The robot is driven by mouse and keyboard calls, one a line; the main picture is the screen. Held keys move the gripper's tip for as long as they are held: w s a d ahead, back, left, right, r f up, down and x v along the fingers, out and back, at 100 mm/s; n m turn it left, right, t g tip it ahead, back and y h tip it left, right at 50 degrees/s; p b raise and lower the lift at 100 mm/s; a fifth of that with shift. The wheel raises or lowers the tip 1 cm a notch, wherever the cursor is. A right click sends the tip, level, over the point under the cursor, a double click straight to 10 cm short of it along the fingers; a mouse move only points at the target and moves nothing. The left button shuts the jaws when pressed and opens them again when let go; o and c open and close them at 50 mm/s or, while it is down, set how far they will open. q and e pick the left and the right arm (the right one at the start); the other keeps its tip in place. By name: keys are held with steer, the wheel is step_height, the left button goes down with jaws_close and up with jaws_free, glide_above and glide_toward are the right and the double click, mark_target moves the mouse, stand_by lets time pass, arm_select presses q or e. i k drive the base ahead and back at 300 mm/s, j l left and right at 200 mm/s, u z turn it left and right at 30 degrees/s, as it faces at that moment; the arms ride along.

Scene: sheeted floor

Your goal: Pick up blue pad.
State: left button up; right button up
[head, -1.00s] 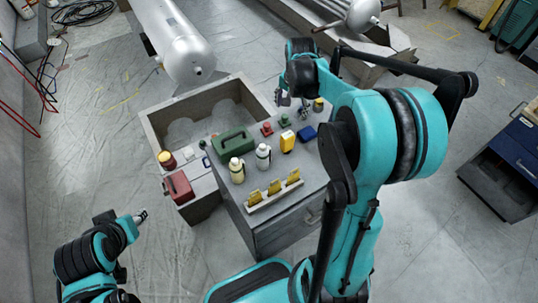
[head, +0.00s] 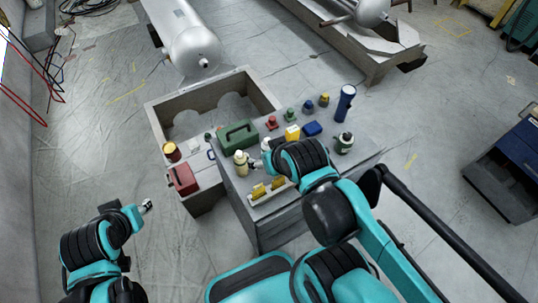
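The blue pad (head: 312,128) lies flat on the grey cabinet top, to the right of a yellow item (head: 292,133). My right arm reaches over the front of the cabinet. Its gripper (head: 261,163) is mostly hidden beside the wrist, near the white bottle, to the left of and nearer than the pad. I cannot tell whether its fingers are open. My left gripper (head: 147,206) is away from the cabinet, over the floor at the left, too small to judge.
A green case (head: 237,134), a cream bottle (head: 240,163), a blue flashlight (head: 345,103), a dark green bottle (head: 344,143) and small coloured knobs share the cabinet top. A yellow-card rack (head: 268,190) stands at the front. A red box (head: 182,179) sits left.

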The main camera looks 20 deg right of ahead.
mark_target(312, 129)
steer(key=z, duration=1.35)
steer(key=i+l+u, duration=0.1)
steer(key=l+u, duration=0.25)
steer(key=l, duration=0.2)
steer(key=i+l+u, duration=0.1)
steer(key=l+u, duration=0.25)
steer(key=l, duration=0.25)
steer(key=l+z, duration=0.2)
steer(key=z, duration=0.2)
steer(key=i+l+z, duration=0.15)
steer(key=z, duration=0.3)
